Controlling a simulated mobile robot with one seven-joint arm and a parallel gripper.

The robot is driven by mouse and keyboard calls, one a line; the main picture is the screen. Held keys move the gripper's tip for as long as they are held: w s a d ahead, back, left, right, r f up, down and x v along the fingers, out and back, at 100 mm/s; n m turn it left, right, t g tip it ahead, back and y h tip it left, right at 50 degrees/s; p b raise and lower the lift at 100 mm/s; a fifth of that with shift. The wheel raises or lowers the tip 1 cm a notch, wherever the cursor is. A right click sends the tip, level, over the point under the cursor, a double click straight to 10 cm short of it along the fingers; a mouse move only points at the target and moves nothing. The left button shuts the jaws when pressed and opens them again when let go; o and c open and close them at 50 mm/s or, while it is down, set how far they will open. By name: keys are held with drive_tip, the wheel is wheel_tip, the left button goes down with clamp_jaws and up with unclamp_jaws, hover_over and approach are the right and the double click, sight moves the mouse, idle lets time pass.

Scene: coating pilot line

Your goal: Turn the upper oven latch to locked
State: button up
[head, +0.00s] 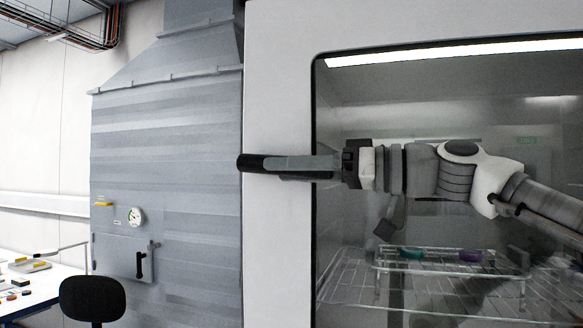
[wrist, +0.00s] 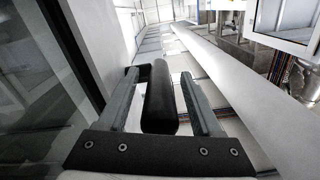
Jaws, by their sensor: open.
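The oven latch (head: 249,162) shows in the head view as a dark, rounded handle at the left edge of the white oven front. In the wrist view the black handle (wrist: 160,98) lies lengthwise between my two fingers. My gripper (head: 270,163) reaches it from the right, level, across the oven window. In the wrist view my gripper (wrist: 158,78) is open around the handle, with a light gap showing on each side of it. The latch's base and any lock marking are hidden, so I cannot tell its setting.
The oven window (head: 350,110) lies behind my arm, with a wire rack (head: 345,285) inside. A grey cabinet (head: 165,130) with a gauge (head: 136,216) and a black handle (head: 140,265) stands left. A black chair (head: 92,298) and a table (head: 55,275) are at lower left.

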clamp_jaws()
idle(0.3)
idle(1.1)
